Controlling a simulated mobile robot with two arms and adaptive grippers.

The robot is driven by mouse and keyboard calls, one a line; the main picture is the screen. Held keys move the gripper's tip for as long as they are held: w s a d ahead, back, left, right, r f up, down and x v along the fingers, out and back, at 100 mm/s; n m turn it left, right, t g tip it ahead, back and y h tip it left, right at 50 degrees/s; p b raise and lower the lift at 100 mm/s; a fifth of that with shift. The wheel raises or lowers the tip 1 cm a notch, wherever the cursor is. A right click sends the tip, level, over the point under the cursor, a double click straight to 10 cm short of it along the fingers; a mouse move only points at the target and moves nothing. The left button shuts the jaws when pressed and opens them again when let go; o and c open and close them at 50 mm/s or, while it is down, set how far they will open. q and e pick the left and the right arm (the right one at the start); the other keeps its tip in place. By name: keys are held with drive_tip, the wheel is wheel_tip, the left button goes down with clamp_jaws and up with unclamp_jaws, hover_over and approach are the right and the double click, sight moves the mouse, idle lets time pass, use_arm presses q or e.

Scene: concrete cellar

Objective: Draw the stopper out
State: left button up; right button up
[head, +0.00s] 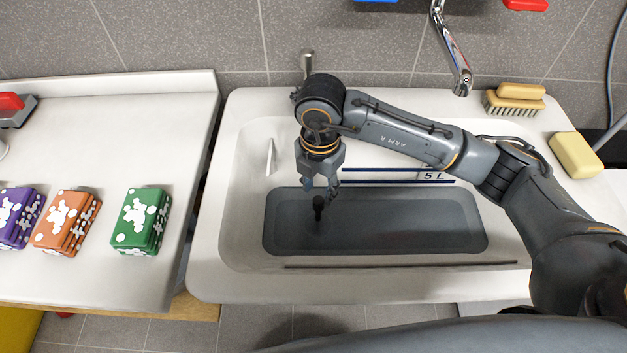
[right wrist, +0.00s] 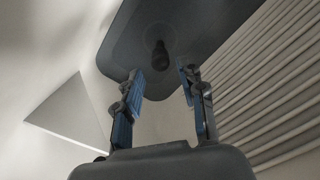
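The stopper (head: 319,204) is a dark knob standing upright in the left part of the sink's dark grey bottom. It also shows in the right wrist view (right wrist: 160,54), with a round base around it. My right gripper (head: 321,188) points down into the sink, close to the stopper. In the right wrist view my right gripper (right wrist: 162,78) has its blue-padded fingers apart, with nothing between them. The stopper appears beyond the fingertips, roughly in line with the gap. The white sink (head: 208,245) surrounds it. My left gripper is not in view.
A tap (head: 452,50) hangs over the sink's back. A brush (head: 514,100) and a yellow sponge (head: 575,155) lie on the right rim. Green (head: 140,222), orange (head: 66,222) and purple (head: 18,217) boxes stand on the left counter. Blue lines marked "5 L" cross the sink wall.

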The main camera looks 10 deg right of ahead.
sight(318, 214)
wheel_tip(318, 214, down, 10)
drive_tip(key=shift+r, duration=0.25)
drive_tip(key=shift+f, duration=0.85)
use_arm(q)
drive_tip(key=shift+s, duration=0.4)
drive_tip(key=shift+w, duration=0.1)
use_arm(e)
clamp_jaws()
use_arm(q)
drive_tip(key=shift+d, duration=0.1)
